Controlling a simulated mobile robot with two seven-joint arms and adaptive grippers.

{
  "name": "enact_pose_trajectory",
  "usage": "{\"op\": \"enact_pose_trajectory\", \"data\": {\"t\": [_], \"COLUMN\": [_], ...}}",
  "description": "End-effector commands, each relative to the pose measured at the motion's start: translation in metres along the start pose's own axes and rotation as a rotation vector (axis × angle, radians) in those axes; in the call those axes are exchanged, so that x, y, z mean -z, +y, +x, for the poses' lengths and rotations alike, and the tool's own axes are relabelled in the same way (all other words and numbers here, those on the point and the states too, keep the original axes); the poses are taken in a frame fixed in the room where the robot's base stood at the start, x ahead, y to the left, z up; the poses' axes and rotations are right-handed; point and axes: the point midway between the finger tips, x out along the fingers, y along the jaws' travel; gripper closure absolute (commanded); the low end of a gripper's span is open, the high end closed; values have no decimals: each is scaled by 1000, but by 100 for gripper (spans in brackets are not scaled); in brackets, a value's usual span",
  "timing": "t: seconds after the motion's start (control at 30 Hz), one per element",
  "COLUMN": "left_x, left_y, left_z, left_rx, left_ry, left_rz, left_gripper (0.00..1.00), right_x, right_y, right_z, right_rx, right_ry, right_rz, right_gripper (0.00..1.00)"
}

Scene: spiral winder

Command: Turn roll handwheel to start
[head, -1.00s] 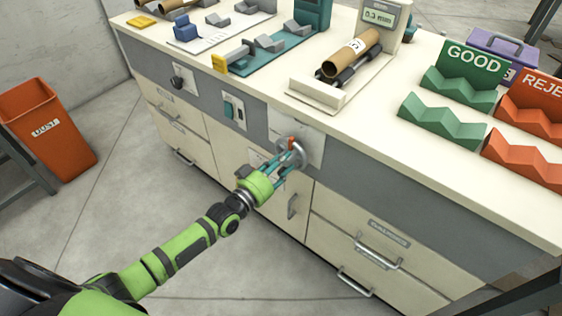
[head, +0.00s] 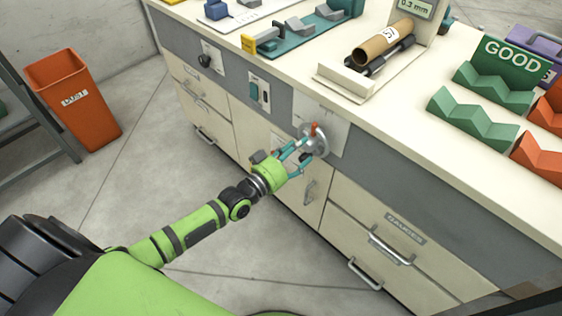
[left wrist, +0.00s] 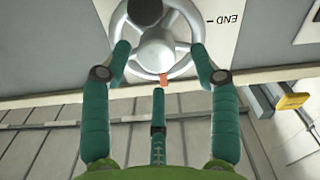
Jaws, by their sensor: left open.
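The metal handwheel (head: 321,145) sits on a pale plate (head: 340,128) on the bench front, with an orange mark (head: 313,129) at its upper rim. In the left wrist view the handwheel (left wrist: 182,52) shows spokes, a dark knob (left wrist: 145,10) and an orange mark (left wrist: 163,80) on the rim side nearest my gripper. The word END is printed on the plate beside it. My left gripper (head: 296,152) is open at the wheel. In the left wrist view its fingers (left wrist: 160,68) lie spread near either side of the rim; contact cannot be told. My right gripper is not in view.
A black knob (head: 204,61) and a teal switch (head: 253,91) are left of the wheel. Below are a cabinet door handle (head: 310,191) and drawer handles (head: 390,250). A brown roll (head: 383,43) lies on the bench top. An orange bin (head: 75,100) stands on the floor at left.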

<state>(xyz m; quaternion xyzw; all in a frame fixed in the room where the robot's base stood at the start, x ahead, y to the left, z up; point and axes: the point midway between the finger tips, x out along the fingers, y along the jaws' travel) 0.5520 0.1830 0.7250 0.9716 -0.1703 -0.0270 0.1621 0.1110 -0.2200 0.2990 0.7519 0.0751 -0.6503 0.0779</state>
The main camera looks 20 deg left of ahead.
Motion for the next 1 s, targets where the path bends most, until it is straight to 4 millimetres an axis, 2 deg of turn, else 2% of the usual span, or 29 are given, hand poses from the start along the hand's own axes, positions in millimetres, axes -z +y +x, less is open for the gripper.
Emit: {"op": "enact_pose_trajectory", "data": {"t": [0.1, 0.3, 0.5, 0.67, 1.0], "left_x": [-2, 0, 1, 2, 2], "left_y": [0, 0, 0, 0, 0], "left_z": [-27, -67, -92, -99, -100], "left_rx": [1, 0, -1, -2, -1], "left_ry": [-4, -1, 3, 4, 5], "left_rz": [1, 1, 2, 2, 1], "left_gripper": [39, 39, 39, 39, 39], "right_x": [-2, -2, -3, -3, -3], "right_y": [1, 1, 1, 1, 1], "right_z": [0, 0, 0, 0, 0], "right_rx": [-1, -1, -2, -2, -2], "right_ry": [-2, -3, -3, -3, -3], "right_rz": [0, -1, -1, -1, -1], "right_gripper": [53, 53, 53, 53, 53]}}
